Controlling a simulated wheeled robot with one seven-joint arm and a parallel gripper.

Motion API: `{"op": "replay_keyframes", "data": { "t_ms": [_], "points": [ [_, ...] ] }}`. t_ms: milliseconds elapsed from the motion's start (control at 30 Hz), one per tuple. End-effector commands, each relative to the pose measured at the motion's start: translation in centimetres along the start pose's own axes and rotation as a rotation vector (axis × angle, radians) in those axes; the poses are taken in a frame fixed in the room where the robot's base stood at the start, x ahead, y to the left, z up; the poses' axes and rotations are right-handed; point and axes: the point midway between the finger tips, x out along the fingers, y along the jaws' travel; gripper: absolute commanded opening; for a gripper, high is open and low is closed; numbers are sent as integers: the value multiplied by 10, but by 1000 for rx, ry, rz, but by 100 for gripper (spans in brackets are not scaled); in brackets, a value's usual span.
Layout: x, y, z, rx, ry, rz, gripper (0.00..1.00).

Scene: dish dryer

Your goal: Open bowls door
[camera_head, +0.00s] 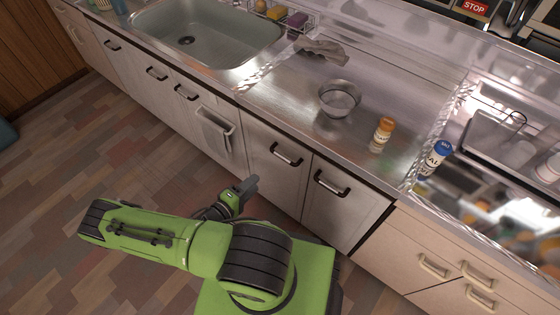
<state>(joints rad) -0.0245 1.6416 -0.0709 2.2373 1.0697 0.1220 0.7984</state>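Several pale metal cabinet doors with black bar handles run under the steel counter. None carries a label that I can read, so I cannot tell which is the bowls door. The two nearest are a left door (268,178) with its handle (287,154) and a right door (340,215) with its handle (331,184). Both look closed. My gripper (248,186) is low in front of the cabinets, left of these two handles and apart from them in the picture. Its fingers are small and dark, and I cannot tell whether they are open.
A sink (205,35) is at the upper left.

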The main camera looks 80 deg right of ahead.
Motion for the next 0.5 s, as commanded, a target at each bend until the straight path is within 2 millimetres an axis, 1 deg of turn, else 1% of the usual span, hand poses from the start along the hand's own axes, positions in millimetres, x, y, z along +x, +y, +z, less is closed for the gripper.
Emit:
{"op": "replay_keyframes", "data": {
  "t_ms": [400, 500],
  "points": [
    [103, 0, 3, 1, -10, 3, 40],
    [124, 0, 3, 3, -9, 3, 40]
  ]
}}
